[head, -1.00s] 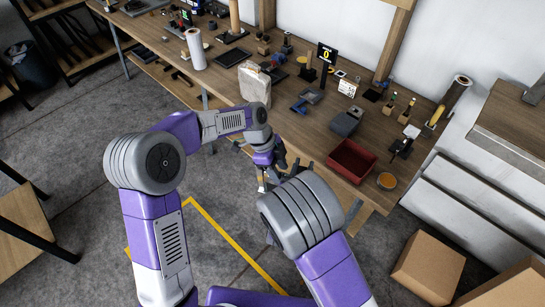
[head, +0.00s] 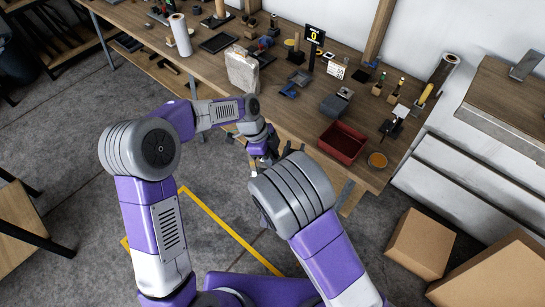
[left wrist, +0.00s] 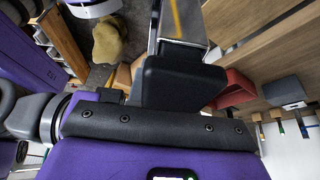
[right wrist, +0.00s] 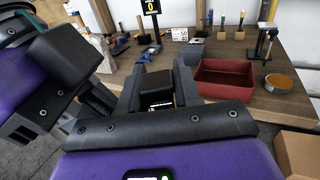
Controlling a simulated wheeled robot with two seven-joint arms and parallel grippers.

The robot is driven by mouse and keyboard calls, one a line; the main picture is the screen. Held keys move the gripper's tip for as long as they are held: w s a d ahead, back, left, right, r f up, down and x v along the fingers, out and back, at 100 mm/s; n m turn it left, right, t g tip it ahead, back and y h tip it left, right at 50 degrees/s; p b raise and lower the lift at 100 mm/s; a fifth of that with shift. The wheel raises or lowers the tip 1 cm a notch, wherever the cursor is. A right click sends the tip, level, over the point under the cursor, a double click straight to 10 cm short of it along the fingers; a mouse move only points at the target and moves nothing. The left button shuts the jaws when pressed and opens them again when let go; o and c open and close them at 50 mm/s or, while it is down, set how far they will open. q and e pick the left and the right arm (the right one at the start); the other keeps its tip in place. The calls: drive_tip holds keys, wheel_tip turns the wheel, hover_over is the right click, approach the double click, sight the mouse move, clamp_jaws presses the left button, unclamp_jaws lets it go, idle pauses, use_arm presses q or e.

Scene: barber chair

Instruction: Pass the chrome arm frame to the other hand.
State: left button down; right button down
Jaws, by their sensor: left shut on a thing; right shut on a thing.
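The chrome arm frame shows in the left wrist view as a shiny bar (left wrist: 182,24) rising from my left gripper (left wrist: 180,75). Its pale end shows below the grippers in the head view (head: 253,174). My left gripper (head: 264,153) is shut on it, in front of the bench edge. My right gripper (right wrist: 158,92) is beside the left one and shut on the frame too; its dark fingers enclose a dark block in the right wrist view. The contact itself is mostly hidden by fingers, and my right forearm covers much of the right gripper in the head view.
The workbench (head: 215,55) lies just beyond the grippers. A red bin (head: 342,142), an orange-topped round dish (head: 377,160) and a pale bag-like block (head: 242,70) stand near its front edge. Cardboard boxes (head: 420,243) sit on the floor at right. The floor below is clear.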

drive_tip(key=shift+a, duration=0.1)
drive_tip(key=c, duration=0.7)
unclamp_jaws()
